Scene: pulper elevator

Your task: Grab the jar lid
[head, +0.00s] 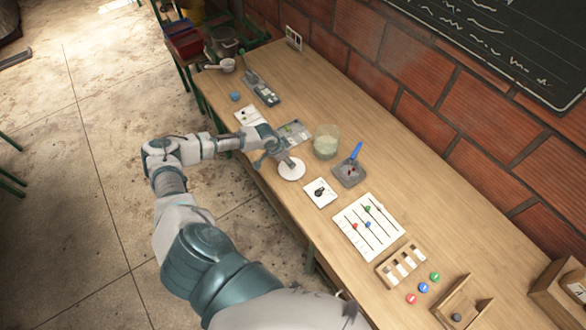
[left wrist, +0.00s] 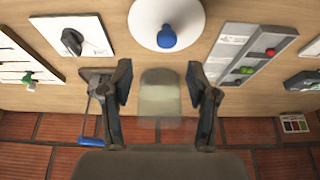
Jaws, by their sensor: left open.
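The jar lid is a white disc (head: 291,170) near the front edge of the bench. In the left wrist view the lid (left wrist: 146,17) lies at the top centre, with a blue knob (left wrist: 167,38) on it. A clear glass jar (head: 326,147) with pale contents stands behind the lid. The jar also shows in the left wrist view (left wrist: 160,98), in line with the gap between the fingers. My left gripper (head: 280,152) is over the bench beside the lid and partly covers it. Its fingers (left wrist: 159,82) are open and nothing is gripped.
A grey tray with a blue-handled tool (head: 350,172), a card with a black knob (head: 320,192) and a white slider board (head: 368,226) lie to the right. A grey panel (head: 293,132) lies just behind the gripper. A brick wall (head: 430,125) bounds the bench's back.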

